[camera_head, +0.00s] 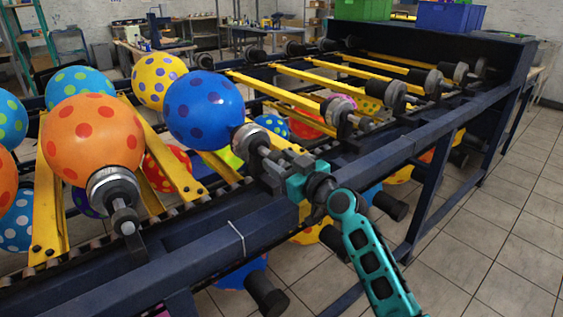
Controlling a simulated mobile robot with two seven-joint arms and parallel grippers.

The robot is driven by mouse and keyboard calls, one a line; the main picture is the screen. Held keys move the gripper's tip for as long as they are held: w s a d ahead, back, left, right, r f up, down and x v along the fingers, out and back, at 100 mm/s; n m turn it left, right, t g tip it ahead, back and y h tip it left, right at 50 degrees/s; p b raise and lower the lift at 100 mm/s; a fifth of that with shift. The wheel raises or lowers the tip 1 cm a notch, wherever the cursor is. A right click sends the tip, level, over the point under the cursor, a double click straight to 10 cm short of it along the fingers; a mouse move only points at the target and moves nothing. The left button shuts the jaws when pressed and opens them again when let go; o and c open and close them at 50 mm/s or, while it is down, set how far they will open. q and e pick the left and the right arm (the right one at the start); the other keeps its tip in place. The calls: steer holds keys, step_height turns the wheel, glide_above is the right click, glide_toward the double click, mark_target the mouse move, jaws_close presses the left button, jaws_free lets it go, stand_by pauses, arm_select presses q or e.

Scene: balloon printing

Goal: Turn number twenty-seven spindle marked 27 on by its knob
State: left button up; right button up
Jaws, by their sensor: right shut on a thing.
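A spindle (251,138) on the near rail carries a blue balloon with dark spots (205,109). My right gripper (275,165), teal and grey, is at the outer end of this spindle and is shut on its knob, which the fingers mostly hide. No number is readable on this or any other spindle, so I cannot tell whether it is number 27. To the left, another spindle (115,190) carries an orange balloon with red dots (93,138); its dark knob end is free. My left gripper is not in view.
The dark blue machine frame (459,113) runs from front left to back right. More spindles (392,97) without balloons line the rail further right. Balloons hang below the frame. Green (361,9) and blue crates stand on top at the back. The tiled floor (492,215) at right is clear.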

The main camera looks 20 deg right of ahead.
steer(key=m, duration=0.3)
steer(key=shift+r+p, duration=0.2)
steer(key=shift+p, duration=0.15)
steer(key=m, duration=0.3)
steer(key=shift+w+d+m+p, duration=0.1)
steer(key=shift+m+p, duration=0.2)
steer(key=shift+p, duration=0.1)
steer(key=m, duration=0.2)
steer(key=shift+m+p, duration=0.3)
steer(key=shift+m, duration=0.1)
steer(key=shift+d+m, duration=0.1)
steer(key=shift+m, duration=0.8)
steer(key=m+p, duration=0.1)
steer(key=m, duration=0.1)
steer(key=shift+m, duration=0.3)
steer(key=shift+m+p, duration=0.35)
steer(key=shift+m, duration=1.15)
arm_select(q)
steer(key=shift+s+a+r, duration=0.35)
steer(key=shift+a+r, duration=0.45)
arm_select(e)
steer(key=shift+f, duration=0.1)
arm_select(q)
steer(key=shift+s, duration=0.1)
arm_select(e)
steer(key=shift+d+m, duration=0.1)
steer(key=shift+m, duration=0.2)
